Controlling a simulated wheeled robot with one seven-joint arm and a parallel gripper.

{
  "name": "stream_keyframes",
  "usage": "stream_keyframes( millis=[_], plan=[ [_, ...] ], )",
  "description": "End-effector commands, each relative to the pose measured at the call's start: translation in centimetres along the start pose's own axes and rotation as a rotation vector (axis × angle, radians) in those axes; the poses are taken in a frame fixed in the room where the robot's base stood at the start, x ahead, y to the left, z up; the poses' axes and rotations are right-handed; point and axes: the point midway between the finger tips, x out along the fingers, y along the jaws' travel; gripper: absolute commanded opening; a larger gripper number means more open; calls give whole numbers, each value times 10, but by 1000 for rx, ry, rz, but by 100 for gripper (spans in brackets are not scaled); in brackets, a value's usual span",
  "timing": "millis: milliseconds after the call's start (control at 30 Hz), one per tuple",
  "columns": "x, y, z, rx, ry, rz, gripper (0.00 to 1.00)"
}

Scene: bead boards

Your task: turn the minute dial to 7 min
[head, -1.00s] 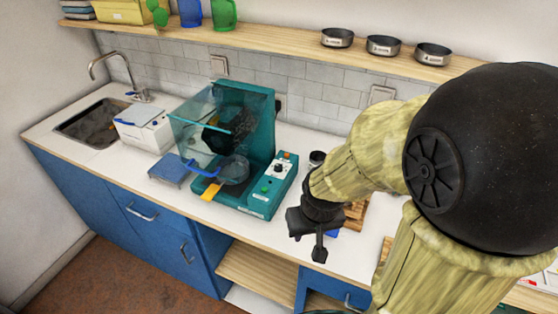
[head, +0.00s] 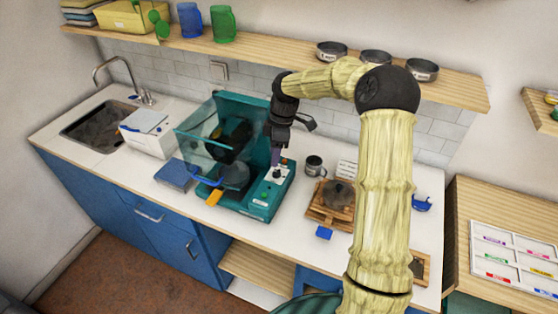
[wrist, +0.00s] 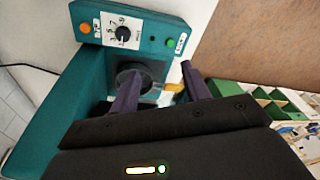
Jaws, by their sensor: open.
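The minute dial (wrist: 123,33) is a black knob with a light mark on a white numbered plate in the wrist view; its exact setting is too small to read. It is on the control panel (wrist: 150,33) of a teal machine (head: 257,110). In the head view the dial plate (head: 276,174) lies just below my gripper (head: 277,154). My gripper is open and empty, pointing down over the panel. In the wrist view its two dark fingers (wrist: 158,76) are apart, and the dial is beyond them, untouched.
An orange button (wrist: 85,28) and a green button (wrist: 169,43) flank the dial. The machine's clear hood (head: 210,125) stands to the left. A mug (head: 314,165), a wooden board with a round dark thing (head: 338,192) and a blue block (head: 324,232) are to the right. A shelf (head: 280,45) runs above.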

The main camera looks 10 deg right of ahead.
Motion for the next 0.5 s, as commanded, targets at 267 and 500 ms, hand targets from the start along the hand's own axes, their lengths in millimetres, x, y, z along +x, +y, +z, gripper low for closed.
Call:
stream_keyframes(
  millis=[267, 500],
  plan=[
    [-44, 64, 51, -263, 167, -11, 47],
    [-49, 76, 72, -325, 209, -2, 47]
  ],
)
